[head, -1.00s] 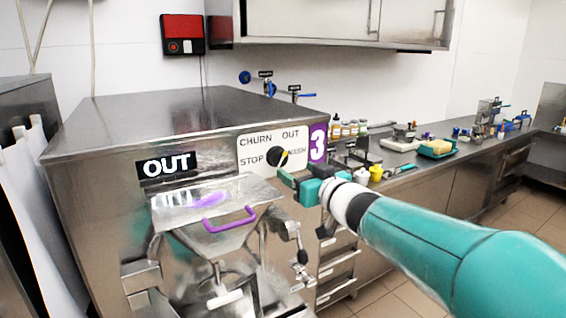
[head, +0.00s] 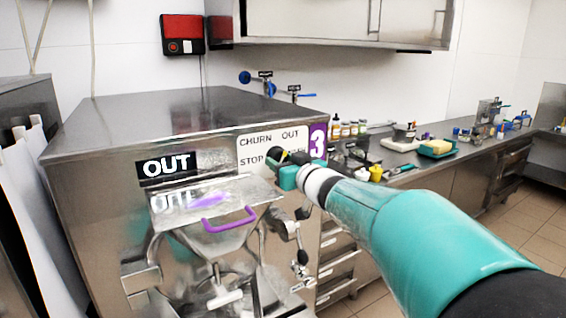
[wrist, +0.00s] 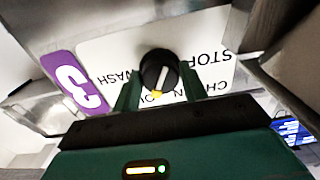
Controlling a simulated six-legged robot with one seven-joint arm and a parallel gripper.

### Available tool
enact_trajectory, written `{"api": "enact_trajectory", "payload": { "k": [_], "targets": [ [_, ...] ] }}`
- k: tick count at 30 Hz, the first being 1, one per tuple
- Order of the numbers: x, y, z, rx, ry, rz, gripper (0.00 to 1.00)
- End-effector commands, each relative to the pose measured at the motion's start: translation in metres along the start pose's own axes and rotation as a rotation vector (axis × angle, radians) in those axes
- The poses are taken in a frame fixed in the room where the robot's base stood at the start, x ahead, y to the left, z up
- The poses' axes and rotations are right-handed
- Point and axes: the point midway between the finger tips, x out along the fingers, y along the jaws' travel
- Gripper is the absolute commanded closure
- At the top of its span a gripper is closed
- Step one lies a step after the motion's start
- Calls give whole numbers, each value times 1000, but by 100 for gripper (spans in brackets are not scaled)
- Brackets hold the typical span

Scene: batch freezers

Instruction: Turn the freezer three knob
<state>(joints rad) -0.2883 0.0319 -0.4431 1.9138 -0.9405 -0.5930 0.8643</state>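The freezer three knob (wrist: 158,70) is a round black dial with a white line and a yellow tip. It sits on the white label panel (head: 258,143) marked CHURN, OUT, STOP and WASH, beside the purple "3" sign (head: 318,142). In the wrist view the words are upside down and the yellow tip points down, by the partly hidden OUT word. My gripper (wrist: 160,88) is open, with one green finger on each side of the knob's lower part; firm contact cannot be told. In the head view my gripper (head: 276,162) covers much of the knob and the WASH word.
A counter (head: 420,165) with bottles and trays runs off to the right.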

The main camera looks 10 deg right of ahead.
Motion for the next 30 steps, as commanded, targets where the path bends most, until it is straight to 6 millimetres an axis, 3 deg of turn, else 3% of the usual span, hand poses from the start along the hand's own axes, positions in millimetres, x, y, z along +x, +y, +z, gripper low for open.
{"api": "enact_trajectory", "payload": {
  "k": [17, 30],
  "targets": [
    [0, 0, -1, -72, 2, 0, 81],
    [1, 1, -2, -412, 2, 0, 81]
  ]
}}
